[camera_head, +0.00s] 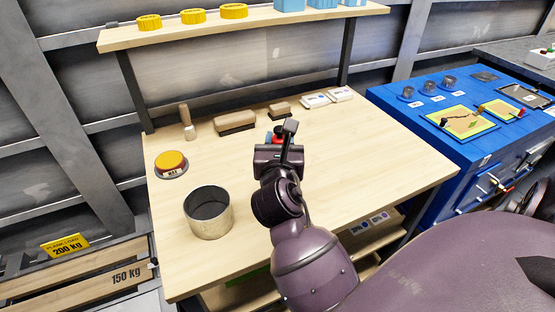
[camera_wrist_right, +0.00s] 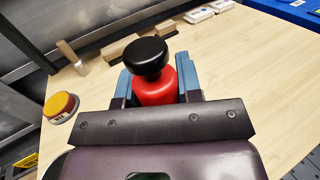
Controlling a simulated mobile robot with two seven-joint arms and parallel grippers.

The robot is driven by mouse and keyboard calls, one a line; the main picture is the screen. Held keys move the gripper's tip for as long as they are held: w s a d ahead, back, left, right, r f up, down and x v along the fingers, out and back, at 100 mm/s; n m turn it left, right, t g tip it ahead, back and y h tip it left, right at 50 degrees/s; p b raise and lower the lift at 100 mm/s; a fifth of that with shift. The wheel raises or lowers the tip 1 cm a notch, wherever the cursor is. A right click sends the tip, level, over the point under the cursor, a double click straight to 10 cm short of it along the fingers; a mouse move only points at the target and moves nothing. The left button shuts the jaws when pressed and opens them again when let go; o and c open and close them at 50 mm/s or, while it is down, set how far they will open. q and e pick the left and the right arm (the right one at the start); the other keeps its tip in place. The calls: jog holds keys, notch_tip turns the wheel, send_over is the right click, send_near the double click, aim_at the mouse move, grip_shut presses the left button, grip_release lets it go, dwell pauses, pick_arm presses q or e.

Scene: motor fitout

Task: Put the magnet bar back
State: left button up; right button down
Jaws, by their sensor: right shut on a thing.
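My right gripper (camera_wrist_right: 160,88) is shut on a red piece with a round black knob (camera_wrist_right: 183,82), its blue fingers on either side. This may be the magnet bar; no other bar-like magnet can be made out. In the head view my right gripper (camera_head: 277,136) is over the middle of the workbench, and only a bit of red shows between its blue fingers, the rest hidden by my wrist. Whether the piece touches the bench top cannot be told. My left gripper is not in view.
On the wooden workbench (camera_head: 350,160) are a metal cup (camera_head: 208,215), yellow-topped button (camera_head: 171,163), brush (camera_head: 187,125), two brown blocks (camera_head: 235,122) and white boxes (camera_head: 328,98) at the back. A shelf (camera_head: 250,22) hangs above. A blue cabinet (camera_head: 450,165) stands right. The bench's right part is clear.

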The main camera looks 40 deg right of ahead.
notch_tip(320, 180, down, 5)
jog(key=shift+r+b, duration=0.1)
jog(key=shift+b, duration=0.85)
jog(key=shift+w+f, duration=0.1)
jog(key=shift+f, duration=0.1)
jog(key=shift+r, duration=0.25)
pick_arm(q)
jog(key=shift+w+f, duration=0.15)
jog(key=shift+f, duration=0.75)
pick_arm(e)
jog(key=shift+f, duration=0.1)
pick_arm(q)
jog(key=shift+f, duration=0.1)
pick_arm(e)
jog(key=shift+f, duration=0.1)
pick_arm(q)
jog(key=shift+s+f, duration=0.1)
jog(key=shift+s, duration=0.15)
pick_arm(e)
jog(key=c, duration=0.8)
grip_release()
